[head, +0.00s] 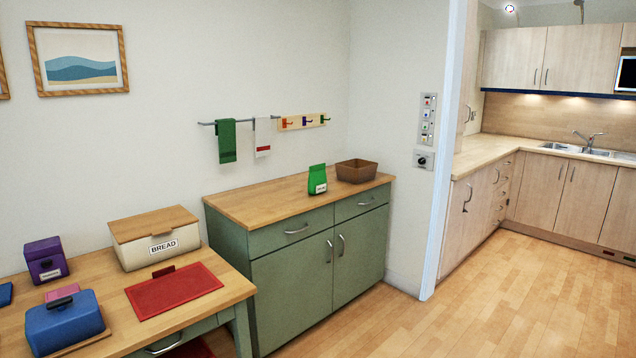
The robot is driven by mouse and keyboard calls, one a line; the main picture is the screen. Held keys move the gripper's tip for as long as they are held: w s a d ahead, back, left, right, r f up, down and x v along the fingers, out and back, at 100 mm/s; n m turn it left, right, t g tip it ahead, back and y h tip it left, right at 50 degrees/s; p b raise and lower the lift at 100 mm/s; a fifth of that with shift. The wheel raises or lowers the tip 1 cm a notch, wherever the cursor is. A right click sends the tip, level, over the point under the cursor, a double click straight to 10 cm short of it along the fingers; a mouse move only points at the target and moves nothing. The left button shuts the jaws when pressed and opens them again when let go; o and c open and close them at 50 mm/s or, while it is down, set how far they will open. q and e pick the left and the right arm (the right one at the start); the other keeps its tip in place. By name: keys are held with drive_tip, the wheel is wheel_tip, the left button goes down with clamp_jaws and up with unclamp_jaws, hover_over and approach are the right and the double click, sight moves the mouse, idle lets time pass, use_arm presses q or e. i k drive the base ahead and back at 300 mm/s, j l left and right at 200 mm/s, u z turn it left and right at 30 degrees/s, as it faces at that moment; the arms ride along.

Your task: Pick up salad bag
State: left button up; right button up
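A bright green bag (317,180) with a small white label stands upright on the wooden top of the green cabinet (278,200). It is the only bag in view and may be the salad bag; its label is too small to read. It stands just left of a brown basket. Neither of my grippers shows in the head view.
The brown basket (356,171) is at the cabinet's back right. A nearer table (100,270) at left holds a bread box (158,245), a red board (174,291), a purple canister (46,261) and a blue lidded dish (64,321). Floor (480,300) at right is clear.

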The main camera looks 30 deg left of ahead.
sight(317, 182)
drive_tip(key=i+j+u, duration=0.15)
drive_tip(key=i, duration=0.65)
drive_tip(key=i+j+u, duration=0.2)
drive_tip(key=i, duration=0.6)
